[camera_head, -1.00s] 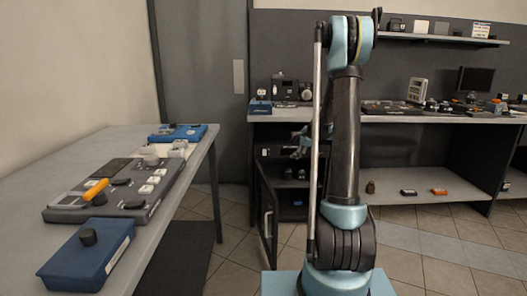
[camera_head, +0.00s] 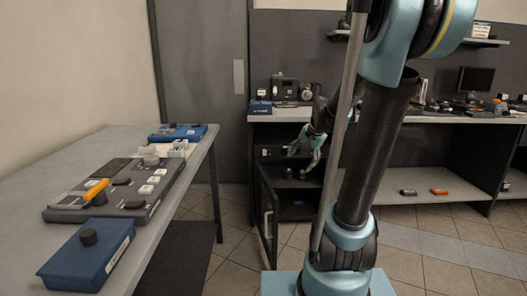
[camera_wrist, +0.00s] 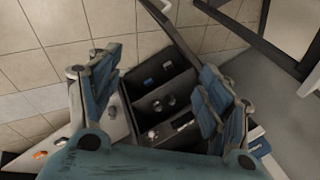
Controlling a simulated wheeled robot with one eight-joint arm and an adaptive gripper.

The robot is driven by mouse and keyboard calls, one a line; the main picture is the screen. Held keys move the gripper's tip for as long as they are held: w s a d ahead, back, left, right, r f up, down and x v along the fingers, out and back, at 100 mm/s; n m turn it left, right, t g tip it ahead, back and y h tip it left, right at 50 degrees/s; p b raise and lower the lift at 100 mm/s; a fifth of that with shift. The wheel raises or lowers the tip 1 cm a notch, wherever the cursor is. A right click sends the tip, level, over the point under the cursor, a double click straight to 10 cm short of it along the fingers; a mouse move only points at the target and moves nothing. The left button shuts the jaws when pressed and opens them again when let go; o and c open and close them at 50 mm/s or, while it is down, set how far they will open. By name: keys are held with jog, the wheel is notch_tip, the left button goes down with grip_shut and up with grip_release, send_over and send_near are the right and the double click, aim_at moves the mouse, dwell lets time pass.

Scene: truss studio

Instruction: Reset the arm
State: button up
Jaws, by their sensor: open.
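My arm rises in the middle of the head view, leaning to the upper right. My gripper (camera_head: 306,148) hangs left of it, in front of the back bench and near the open cabinet, and looks empty. In the wrist view, my gripper's blue fingers (camera_wrist: 160,92) are spread wide apart with nothing between them. Beyond them lies the dark open cabinet (camera_wrist: 146,84) with small round items on its shelves. The gripper touches nothing that I can see.
The open cabinet door (camera_head: 268,215) stands below the back bench (camera_head: 440,118). A side table (camera_head: 90,150) at left carries a blue box (camera_head: 85,262), a dark control panel (camera_head: 120,208) with an orange handle (camera_head: 96,188), and another blue device (camera_head: 178,132). Tiled floor lies between.

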jog(key=s+d+f+n+g+h, duration=0.1)
jog(key=s+f+n, duration=0.3)
jog(key=s, duration=0.9)
jog(key=s+d+f+n+g+h, duration=0.1)
jog(key=s+f+n, duration=0.3)
jog(key=s, duration=0.9)
jog(key=shift+s+d+f+h, duration=0.15)
jog(key=shift+d+f+h, duration=0.25)
jog(key=shift+d, duration=0.35)
jog(key=shift+w+f, duration=0.25)
jog(key=shift+w, duration=0.15)
